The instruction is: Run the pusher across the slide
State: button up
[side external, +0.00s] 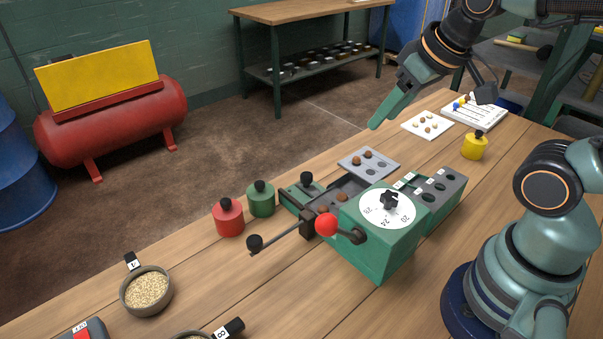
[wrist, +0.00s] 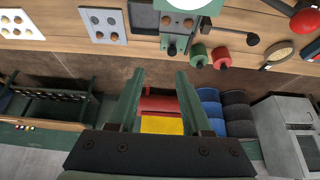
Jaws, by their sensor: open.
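A green device (side external: 372,245) with a white numbered dial stands on the wooden table. A dark slide channel (side external: 352,190) runs beside it and holds brown nut-like pieces. A green block with a black knob (side external: 306,179), which looks like the pusher, sits at the channel's left end; its knob also shows in the wrist view (wrist: 172,50). I cannot tell for certain that it is the pusher. A rod with a black knob (side external: 255,242) and a red ball lever (side external: 326,224) stick out in front. My gripper (wrist: 160,71) is open and empty, raised above and behind the device, apart from it.
Red (side external: 228,218) and green (side external: 261,200) knobbed weights stand left of the slide. A grey tray (side external: 369,162) with brown pieces lies behind it. A yellow weight (side external: 474,146) is at right. A bowl of grain (side external: 147,291) is at front left.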

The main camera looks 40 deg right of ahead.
dwell(0.3)
jog(key=shift+o, duration=1.4)
jog(key=shift+w+a, duration=0.1)
jog(key=shift+a, duration=0.05)
jog(key=m+g, duration=0.6)
jog(key=m, duration=0.3)
send_over(254, 239)
notch_tip(254, 239, down, 7)
notch_tip(254, 239, down, 11)
jog(key=shift+r, duration=0.1)
jog(key=shift+c, duration=0.3)
grip_shut()
jog(key=shift+r, duration=0.1)
